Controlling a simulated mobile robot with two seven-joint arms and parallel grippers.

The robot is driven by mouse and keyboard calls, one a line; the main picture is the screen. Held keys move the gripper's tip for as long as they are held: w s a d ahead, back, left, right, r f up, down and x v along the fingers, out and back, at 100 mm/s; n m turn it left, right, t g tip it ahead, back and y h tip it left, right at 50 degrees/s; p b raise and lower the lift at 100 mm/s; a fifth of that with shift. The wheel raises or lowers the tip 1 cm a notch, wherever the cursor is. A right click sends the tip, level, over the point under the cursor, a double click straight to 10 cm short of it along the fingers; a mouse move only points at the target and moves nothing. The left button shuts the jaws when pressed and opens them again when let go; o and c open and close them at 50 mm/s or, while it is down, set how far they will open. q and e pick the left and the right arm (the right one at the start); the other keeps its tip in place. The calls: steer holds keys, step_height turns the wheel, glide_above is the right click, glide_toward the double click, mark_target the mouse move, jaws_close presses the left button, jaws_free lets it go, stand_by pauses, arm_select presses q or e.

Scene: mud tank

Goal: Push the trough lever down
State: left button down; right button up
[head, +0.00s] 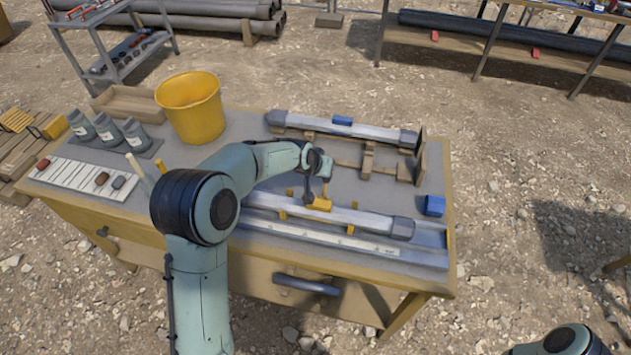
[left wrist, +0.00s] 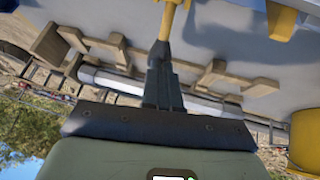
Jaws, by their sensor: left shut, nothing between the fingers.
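My left gripper (head: 310,190) is shut and empty, pointing down over the near side of the bench. Its dark fingers also show in the left wrist view (left wrist: 160,50). A yellow piece (head: 319,204), which looks like the lever, sits at the fingertips beside the near grey tube-like trough (head: 350,217). In the left wrist view a yellow stem (left wrist: 171,18) lies right at the fingertips. I cannot tell whether they touch. The arm hides part of the near trough's left side. My right gripper is out of view.
A yellow bucket (head: 190,108), several grey bottles (head: 107,130) and a wooden tray (head: 124,103) stand at the left. A blue block (head: 435,206) sits at the right edge.

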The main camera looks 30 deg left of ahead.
arm_select(q)
steer(key=shift+w+f, duration=0.35)
steer(key=shift+w, duration=0.2)
steer(key=shift+w+a+f, duration=0.2)
steer(key=shift+w+f, duration=0.1)
steer(key=shift+w, duration=0.1)
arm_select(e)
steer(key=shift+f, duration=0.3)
arm_select(q)
steer(key=shift+f, duration=0.1)
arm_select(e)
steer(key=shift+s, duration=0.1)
